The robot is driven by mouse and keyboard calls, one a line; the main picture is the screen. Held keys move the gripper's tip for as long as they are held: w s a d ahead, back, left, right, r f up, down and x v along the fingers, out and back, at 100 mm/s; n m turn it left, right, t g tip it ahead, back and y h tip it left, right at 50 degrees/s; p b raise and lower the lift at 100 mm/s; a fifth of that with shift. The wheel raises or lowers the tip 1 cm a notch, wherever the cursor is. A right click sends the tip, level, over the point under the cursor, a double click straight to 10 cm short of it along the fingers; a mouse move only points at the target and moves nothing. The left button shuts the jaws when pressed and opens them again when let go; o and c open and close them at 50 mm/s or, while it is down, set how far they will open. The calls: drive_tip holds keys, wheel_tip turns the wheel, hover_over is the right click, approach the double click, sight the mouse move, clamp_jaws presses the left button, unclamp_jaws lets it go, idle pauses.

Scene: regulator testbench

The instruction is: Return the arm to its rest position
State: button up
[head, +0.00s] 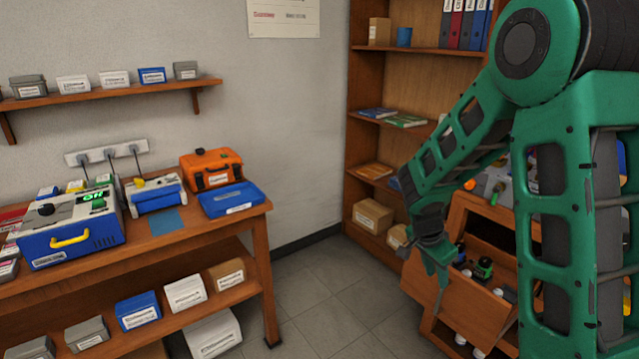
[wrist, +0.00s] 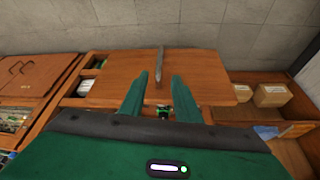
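My green arm reaches across the right side of the head view, bent at the elbow. My gripper (head: 438,272) hangs at its end, pointing down in front of the wooden cabinet (head: 468,220). In the wrist view my gripper (wrist: 160,92) has its two green fingers apart, with nothing held between them. A wooden panel (wrist: 115,72) with a grey bar handle (wrist: 159,66) lies beyond the fingers. The handle appears between the fingertips; I cannot tell whether they touch it.
The cabinet's open compartment holds small dark and green parts (head: 482,268). A bookcase (head: 365,100) stands behind. On the left, a workbench (head: 190,236) carries a blue test unit (head: 70,240), an orange case (head: 212,168) and a blue tray (head: 232,200). Floor (head: 310,285) between is clear.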

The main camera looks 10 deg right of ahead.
drive_tip(key=s+d+r+n+g+y, duration=0.1)
drive_tip(key=s+d+r+n, duration=0.1)
drive_tip(key=s+r, duration=0.4)
drive_tip(key=s+d+r+n+y, duration=0.1)
drive_tip(key=s+r, duration=0.3)
drive_tip(key=s, duration=0.4)
drive_tip(key=s+a+r+n+y, duration=0.1)
drive_tip(key=s+r+n, duration=0.1)
drive_tip(key=s, duration=0.5)
drive_tip(key=s+a+r+n+y, duration=0.1)
drive_tip(key=s+n, duration=0.2)
drive_tip(key=s, duration=0.5)
drive_tip(key=shift+s+a+r, duration=0.2)
drive_tip(key=shift+a+r, duration=0.15)
drive_tip(key=shift+w+f, duration=0.25)
drive_tip(key=shift+w, duration=0.4)
